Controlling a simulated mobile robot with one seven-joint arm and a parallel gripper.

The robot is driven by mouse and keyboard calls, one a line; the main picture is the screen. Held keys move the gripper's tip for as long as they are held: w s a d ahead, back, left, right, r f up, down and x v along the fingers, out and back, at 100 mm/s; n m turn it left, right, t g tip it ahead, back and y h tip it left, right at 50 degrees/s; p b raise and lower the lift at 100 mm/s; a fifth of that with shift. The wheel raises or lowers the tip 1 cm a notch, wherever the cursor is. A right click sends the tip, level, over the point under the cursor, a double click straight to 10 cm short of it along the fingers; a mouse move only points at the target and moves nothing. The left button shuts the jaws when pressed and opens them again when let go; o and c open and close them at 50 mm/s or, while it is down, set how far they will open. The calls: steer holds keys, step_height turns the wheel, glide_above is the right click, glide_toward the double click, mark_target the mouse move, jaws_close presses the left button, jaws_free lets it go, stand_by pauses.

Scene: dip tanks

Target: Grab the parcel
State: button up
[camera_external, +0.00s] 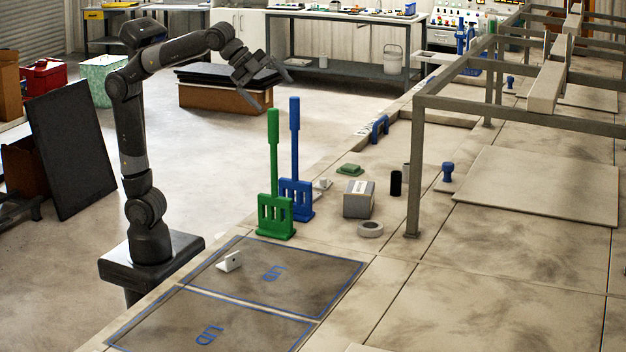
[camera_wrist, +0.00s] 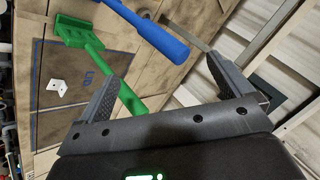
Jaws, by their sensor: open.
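The parcel seems to be the grey box (camera_external: 358,199) with a white label on top. It sits on the tank deck right of the blue tool's stand, in the external view. I cannot make it out in the wrist view. My gripper (camera_external: 274,85) is open and empty, high above the floor and to the left of the parcel, well apart from it. In the wrist view its two spread fingers (camera_wrist: 163,70) show with nothing held between them.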

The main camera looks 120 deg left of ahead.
steer(key=w+a+r, duration=0.1)
steer(key=w+r, duration=0.1)
steer(key=w+a+r+m, duration=0.1)
steer(key=w+r, duration=0.1)
steer(key=w+a+r+m, duration=0.1)
steer(key=w+r, duration=0.1)
steer(key=w, duration=0.1)
steer(key=shift+a+r+t, duration=0.2)
steer(key=shift+r+t, duration=0.1)
steer(key=shift+t, duration=0.1)
steer(key=w+a+f+m+g, duration=0.1)
steer(key=w+a+f, duration=0.1)
steer(key=w+a, duration=0.15)
steer(key=m+g+h, duration=0.2)
steer(key=m+g, duration=0.2)
steer(key=g, duration=0.4)
glide_above(360, 187)
steer(key=d, duration=0.1)
step_height(360, 187, down, 25)
steer(key=shift+w+d+f, duration=0.1)
steer(key=shift+d+f, duration=0.05)
steer(key=shift+f, duration=3.2)
steer(key=shift+a+f, duration=0.25)
steer(key=shift+f, duration=1.1)
steer(key=shift+a+f, duration=0.25)
steer(key=shift+f, duration=1.05)
